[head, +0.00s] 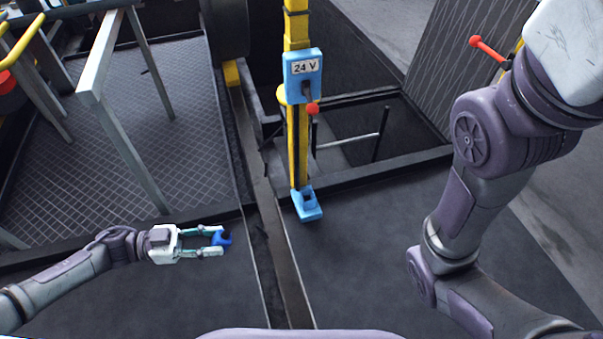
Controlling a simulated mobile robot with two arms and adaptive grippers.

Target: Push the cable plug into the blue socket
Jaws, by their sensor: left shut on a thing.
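My left gripper (219,241) is at the lower left, its fingers pointing right and shut on a small blue piece (224,238), which looks like the cable plug. No cable can be made out. A second blue block (307,207) with a dark opening sits at the post's foot. I cannot tell which is the socket. The held piece is apart from both, to their left. My right gripper is out of view.
The yellow post (296,150) stands by an open pit (362,135) with a red-knobbed lever (312,109). A grey railing (120,60) is at the left. A red-ended handle (486,47) is at the upper right. The dark floor (370,250) right of the post is clear.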

